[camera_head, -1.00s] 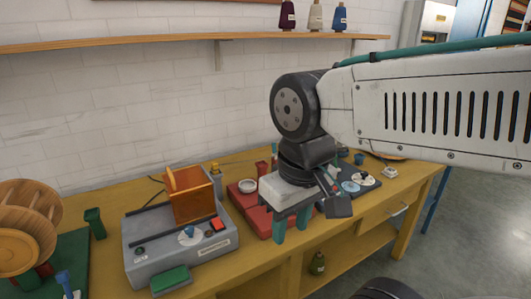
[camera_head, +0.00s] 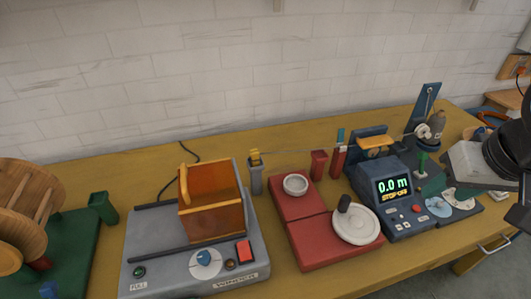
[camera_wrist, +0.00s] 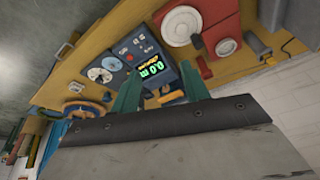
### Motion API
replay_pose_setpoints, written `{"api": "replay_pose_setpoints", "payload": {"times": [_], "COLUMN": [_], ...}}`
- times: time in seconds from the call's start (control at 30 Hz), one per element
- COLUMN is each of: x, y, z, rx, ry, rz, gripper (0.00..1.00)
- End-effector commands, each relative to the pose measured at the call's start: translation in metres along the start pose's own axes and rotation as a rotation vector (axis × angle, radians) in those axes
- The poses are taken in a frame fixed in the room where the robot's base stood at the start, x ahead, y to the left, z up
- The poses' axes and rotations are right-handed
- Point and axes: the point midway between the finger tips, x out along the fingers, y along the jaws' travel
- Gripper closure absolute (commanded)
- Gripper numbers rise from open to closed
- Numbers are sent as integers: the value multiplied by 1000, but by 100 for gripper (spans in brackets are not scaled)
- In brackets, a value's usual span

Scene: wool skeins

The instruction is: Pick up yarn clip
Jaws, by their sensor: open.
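I cannot tell for sure which thing is the yarn clip. A small yellow piece (camera_head: 254,156) sits on top of a grey post beside the winder and may be it. My gripper (camera_wrist: 160,72) shows in the wrist view as two green fingers, apart, with nothing held between them. Beyond the fingers lies the dark meter (camera_wrist: 150,66) with its green 0.0 m display. In the head view my wrist is at the right edge, above the right end of the bench, well away from the yellow piece.
The grey winder (camera_head: 150,250) carries an orange open box (camera_head: 212,215). Right of it are a red base (camera_head: 310,240) with a white crank wheel (camera_head: 357,224) and the meter (camera_head: 392,190). A wooden reel (camera_head: 25,205) stands at far left. Bare bench shows along the wall.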

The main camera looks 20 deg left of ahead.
Motion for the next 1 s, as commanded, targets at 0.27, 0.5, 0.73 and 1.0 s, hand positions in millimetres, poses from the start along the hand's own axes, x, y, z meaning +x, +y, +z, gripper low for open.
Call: {"api": "replay_pose_setpoints", "payload": {"times": [0.27, 0.5, 0.73, 1.0], "x": [102, 162, 184, 199], "y": [-127, -242, -295, -312], "z": [-102, -120, -110, -121], "rx": [-199, -313, -363, -369], "ry": [338, 622, 783, 815], "rz": [-147, -241, -277, -282], "gripper": [55, 55, 55, 55]}}
